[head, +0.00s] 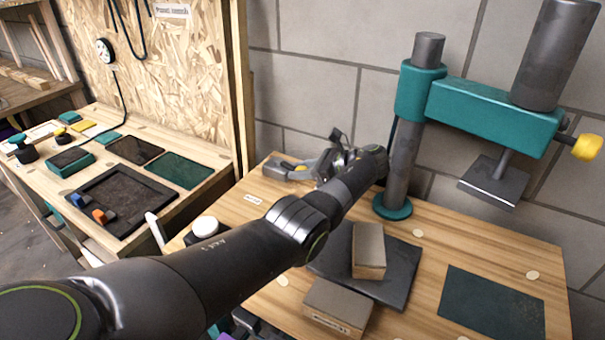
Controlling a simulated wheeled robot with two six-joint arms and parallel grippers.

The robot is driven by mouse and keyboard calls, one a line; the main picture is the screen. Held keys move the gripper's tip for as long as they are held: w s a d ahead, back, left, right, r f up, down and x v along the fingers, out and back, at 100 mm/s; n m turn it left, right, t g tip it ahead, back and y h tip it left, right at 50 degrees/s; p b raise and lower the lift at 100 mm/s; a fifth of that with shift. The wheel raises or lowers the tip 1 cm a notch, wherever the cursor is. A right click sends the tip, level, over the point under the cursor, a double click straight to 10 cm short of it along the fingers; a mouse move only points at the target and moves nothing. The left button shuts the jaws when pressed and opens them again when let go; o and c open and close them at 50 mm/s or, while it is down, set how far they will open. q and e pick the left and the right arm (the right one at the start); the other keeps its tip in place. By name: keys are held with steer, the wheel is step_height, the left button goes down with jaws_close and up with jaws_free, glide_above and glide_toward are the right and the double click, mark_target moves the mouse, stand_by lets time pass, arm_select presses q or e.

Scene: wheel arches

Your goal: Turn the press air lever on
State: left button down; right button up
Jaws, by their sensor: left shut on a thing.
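My left arm reaches across the table from the left. My left gripper (330,165) is at the right end of this valve, shut on a part of it that looks like the lever. The fingertips are small and partly hidden by my own wrist, so the lever's exact angle cannot be told. The teal press (492,112) stands to the right, its grey plate raised above the table. My right gripper is not in view.
On the press table (500,250) lie a dark mat (400,280), two brown blocks (369,250) (337,305) and a dark green sheet (492,303). A yellow knob (586,147) sticks out at the press's right. A side bench (215,158) with trays stands left; a block wall is behind.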

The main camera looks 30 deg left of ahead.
arm_select(q)
steer(key=shift+s+a+f, duration=0.15)
steer(key=shift+s+f, duration=0.15)
steer(key=shift+f, duration=0.05)
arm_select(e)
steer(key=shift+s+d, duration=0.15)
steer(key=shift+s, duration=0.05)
arm_select(q)
steer(key=c, duration=1.3)
jaws_free()
steer(key=shift+o, duration=1.2)
steer(key=shift+s+a+r, duration=0.1)
steer(key=shift+s+a, duration=0.05)
steer(key=shift+r, duration=0.1)
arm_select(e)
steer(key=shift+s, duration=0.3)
arm_select(q)
steer(key=shift+w+r, duration=0.2)
steer(key=shift+r, duration=0.05)
step_height(320, 180, up, 8)
steer(key=shift+s+p, duration=0.1)
steer(key=shift+p, duration=1.05)
steer(key=shift+r, duration=0.75)
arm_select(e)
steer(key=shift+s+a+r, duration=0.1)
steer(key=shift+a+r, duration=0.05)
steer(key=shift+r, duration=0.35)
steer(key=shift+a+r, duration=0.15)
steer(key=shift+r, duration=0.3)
